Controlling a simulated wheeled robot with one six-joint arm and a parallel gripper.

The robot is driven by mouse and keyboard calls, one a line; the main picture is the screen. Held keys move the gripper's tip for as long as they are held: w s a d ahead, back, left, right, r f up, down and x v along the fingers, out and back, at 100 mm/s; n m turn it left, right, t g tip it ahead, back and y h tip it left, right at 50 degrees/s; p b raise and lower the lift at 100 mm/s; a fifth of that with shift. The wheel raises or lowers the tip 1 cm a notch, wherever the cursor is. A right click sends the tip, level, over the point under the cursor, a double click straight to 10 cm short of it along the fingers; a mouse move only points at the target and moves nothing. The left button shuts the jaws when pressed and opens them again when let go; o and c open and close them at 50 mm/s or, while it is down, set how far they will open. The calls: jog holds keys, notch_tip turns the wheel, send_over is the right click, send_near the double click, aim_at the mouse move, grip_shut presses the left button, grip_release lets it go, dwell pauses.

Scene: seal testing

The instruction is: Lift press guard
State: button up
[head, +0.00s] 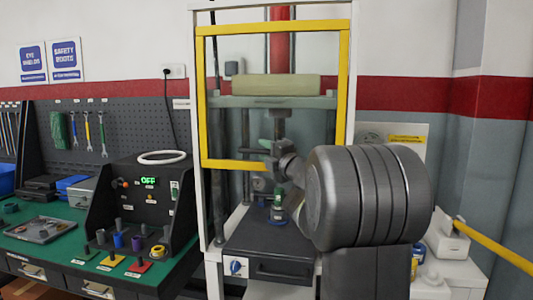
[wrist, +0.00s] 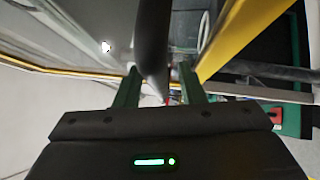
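The press guard (head: 203,100) is a yellow frame around a clear panel, upright across the front of the press in the head view. A yellow bar of it (wrist: 240,35) shows large at the upper right in the wrist view. My gripper (head: 268,147) is at the guard's lower edge, right of its middle, partly hidden by my own arm. In the wrist view, the green fingers of my gripper (wrist: 160,82) stand apart on either side of a dark bar (wrist: 153,45), which looks like the guard's handle. A gap shows on the bar's right side; contact on its left is unclear.
Behind the guard, a pale block (head: 277,85) rests on the press plate under a red column (head: 280,40). A control box (head: 135,200) reading OFF stands on the green workbench (head: 30,245) at left. A yellow bar (head: 495,250) slants at the lower right.

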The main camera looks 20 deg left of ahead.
jog(key=b+v, duration=0.2)
jog(key=v, duration=1.1)
jog(key=shift+s+d, duration=0.2)
jog(key=shift+d, duration=0.1)
jog(key=p+x, duration=0.2)
jog(key=x, duration=1.2)
jog(key=shift+d+f, duration=0.15)
jog(key=shift+f, duration=0.4)
jog(key=shift+f, duration=0.1)
